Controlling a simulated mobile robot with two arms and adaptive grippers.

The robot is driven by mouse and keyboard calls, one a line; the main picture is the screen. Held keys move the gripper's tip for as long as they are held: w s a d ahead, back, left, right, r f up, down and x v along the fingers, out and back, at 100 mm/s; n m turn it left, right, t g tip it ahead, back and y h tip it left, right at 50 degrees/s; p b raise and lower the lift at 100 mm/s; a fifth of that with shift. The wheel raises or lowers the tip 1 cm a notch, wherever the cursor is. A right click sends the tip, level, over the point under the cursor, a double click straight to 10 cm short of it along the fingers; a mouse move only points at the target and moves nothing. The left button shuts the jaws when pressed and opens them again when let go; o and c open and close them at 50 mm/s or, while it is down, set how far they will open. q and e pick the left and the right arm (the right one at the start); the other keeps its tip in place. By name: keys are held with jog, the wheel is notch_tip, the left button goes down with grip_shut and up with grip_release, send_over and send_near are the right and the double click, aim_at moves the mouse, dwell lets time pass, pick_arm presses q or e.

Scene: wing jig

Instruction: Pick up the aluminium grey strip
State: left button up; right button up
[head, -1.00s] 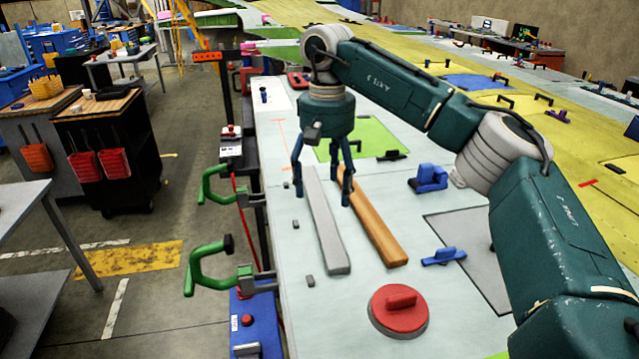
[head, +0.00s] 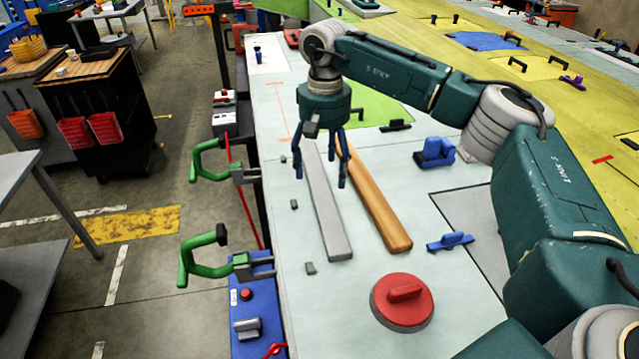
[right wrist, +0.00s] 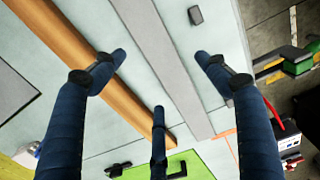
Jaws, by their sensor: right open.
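The aluminium grey strip (head: 326,205) lies flat on the pale work surface in the head view. It runs lengthwise, left of an orange-brown wooden strip (head: 378,205). My right gripper (head: 319,178) points down over the far part of the grey strip, its blue fingers spread to either side. In the right wrist view the grey strip (right wrist: 165,60) passes between the open fingers (right wrist: 165,65), and the wooden strip (right wrist: 75,45) lies by the left finger. Nothing is held. Whether the fingertips touch the surface cannot be told. My left gripper is not in view.
A red round handled disc (head: 402,302) sits near the strips' close ends. Blue clamps (head: 435,153) stand to the right. Green clamps (head: 205,255) line the left edge. Small grey blocks (head: 310,268) lie left of the grey strip. A green panel (head: 385,125) lies beyond.

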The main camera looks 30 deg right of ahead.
aim_at(324, 183)
notch_tip(324, 183, down, 3)
jog(key=shift+f+p, duration=0.15)
jog(key=shift+p, duration=0.65)
jog(key=shift+f, duration=0.3)
jog(key=c, duration=1.4)
jog(key=shift+r, duration=0.15)
